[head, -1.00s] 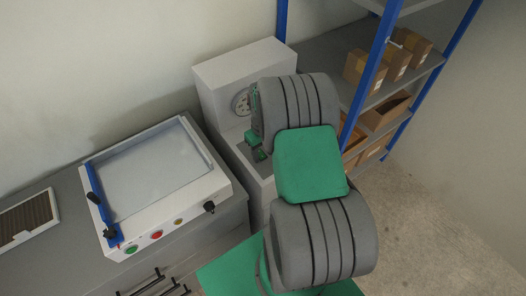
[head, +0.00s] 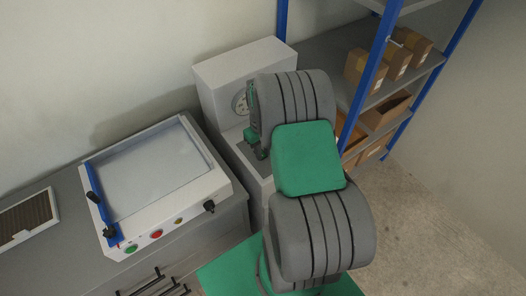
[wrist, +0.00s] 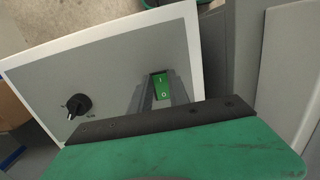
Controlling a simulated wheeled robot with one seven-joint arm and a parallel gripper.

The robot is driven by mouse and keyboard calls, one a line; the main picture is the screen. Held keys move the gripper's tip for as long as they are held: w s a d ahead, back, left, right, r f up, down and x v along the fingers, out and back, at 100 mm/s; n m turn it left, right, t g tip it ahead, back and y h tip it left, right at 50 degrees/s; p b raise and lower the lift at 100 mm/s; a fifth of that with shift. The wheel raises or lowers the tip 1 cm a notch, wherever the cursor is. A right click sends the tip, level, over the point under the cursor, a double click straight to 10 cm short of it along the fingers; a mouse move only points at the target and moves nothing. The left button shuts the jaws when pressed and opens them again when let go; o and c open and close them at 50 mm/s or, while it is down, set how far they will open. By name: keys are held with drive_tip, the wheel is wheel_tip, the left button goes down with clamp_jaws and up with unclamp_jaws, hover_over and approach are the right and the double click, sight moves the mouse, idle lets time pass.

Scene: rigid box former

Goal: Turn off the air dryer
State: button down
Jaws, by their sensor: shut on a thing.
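The air dryer, a white box-shaped machine (head: 235,70) with a round dial or vent, stands against the wall in the head view, partly hidden by my arm. In the wrist view its grey panel (wrist: 100,75) has a white border. A green rocker switch (wrist: 162,86) marked I and O is on this panel, and a black knob (wrist: 78,104) is to its left. My gripper (wrist: 160,92) has its two grey fingers close on either side of the green switch, shut on it. In the head view my gripper (head: 256,148) is at the machine's front, its fingertips mostly hidden.
A white-framed machine (head: 155,180) with a flat top, buttons and a blue bar sits on the grey counter at left. A blue-posted shelf (head: 365,80) with cardboard boxes (head: 365,70) stands at right. The floor at lower right is clear.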

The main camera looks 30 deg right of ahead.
drive_tip(key=shift+w+r+g+b, duration=0.15)
drive_tip(key=shift+w+g+b, duration=0.2)
drive_tip(key=shift+g, duration=0.85)
drive_tip(key=c, duration=1.2)
unclamp_jaws()
drive_tip(key=shift+c, duration=0.2)
drive_tip(key=b+v, duration=0.1)
drive_tip(key=v, duration=0.7)
